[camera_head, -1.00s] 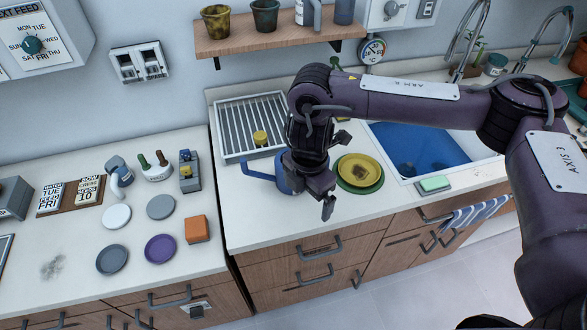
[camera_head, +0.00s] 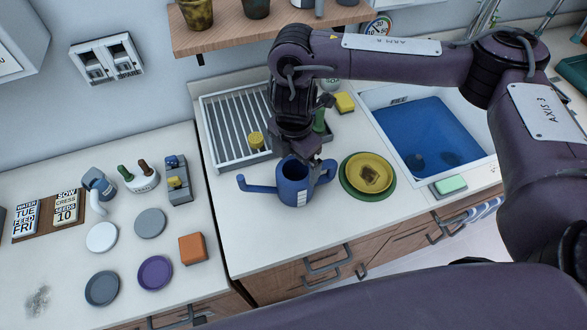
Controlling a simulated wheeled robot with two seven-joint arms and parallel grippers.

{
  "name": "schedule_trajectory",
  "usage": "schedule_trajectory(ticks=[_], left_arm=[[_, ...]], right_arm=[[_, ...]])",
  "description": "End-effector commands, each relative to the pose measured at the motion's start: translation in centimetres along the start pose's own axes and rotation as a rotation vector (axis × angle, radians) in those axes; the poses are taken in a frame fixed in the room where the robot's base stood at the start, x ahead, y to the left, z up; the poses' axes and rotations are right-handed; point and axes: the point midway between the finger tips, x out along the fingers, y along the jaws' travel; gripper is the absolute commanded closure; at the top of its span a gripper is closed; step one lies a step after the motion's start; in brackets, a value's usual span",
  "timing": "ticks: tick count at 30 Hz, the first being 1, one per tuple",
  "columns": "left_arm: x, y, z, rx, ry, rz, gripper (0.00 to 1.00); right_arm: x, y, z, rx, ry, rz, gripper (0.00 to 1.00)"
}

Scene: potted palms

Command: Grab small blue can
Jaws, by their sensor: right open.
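The small blue can (camera_head: 293,188) stands upright on the white counter in front of the drying rack. Its spout points left and its handle is on the right. A pale label shows on its front. My right gripper (camera_head: 309,160) is open and points down at the can's rim, near the handle side. The gripper covers part of the can's back and top. I cannot tell whether the fingers touch it. My left gripper is not in view.
A yellow plate (camera_head: 368,172) on a green one sits right of the can. The drying rack (camera_head: 225,142) and yellow sponge (camera_head: 345,103) are behind. A blue sink (camera_head: 425,135) and green soap (camera_head: 450,184) are farther right. The counter in front is clear.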

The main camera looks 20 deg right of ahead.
Motion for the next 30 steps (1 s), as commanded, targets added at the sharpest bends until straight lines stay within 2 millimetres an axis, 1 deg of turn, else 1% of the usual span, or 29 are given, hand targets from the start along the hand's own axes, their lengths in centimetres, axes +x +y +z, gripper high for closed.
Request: schedule_trajectory(ticks=[3, 10, 14, 18, 23, 28, 30], left_arm=[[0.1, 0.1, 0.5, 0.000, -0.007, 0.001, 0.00], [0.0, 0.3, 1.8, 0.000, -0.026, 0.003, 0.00], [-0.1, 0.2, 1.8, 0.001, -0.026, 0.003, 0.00], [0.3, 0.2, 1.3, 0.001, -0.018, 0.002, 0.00], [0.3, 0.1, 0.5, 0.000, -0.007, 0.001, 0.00], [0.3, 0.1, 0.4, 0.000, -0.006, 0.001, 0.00], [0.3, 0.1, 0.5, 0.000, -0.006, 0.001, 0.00]], right_arm=[[1.4, -0.1, -0.1, 0.001, 0.003, -0.004, 0.00], [3.5, -0.2, 0.1, 0.001, 0.003, -0.005, 0.00], [5.2, -0.3, 0.2, 0.003, 0.004, -0.005, 0.00], [7.0, -0.3, 0.2, 0.001, 0.003, -0.003, 0.00], [7.5, -0.2, 0.3, 0.000, 0.001, -0.001, 0.00], [7.4, -0.2, 0.3, 0.000, 0.001, -0.001, 0.00], [7.4, -0.2, 0.3, 0.000, 0.001, -0.001, 0.09]])
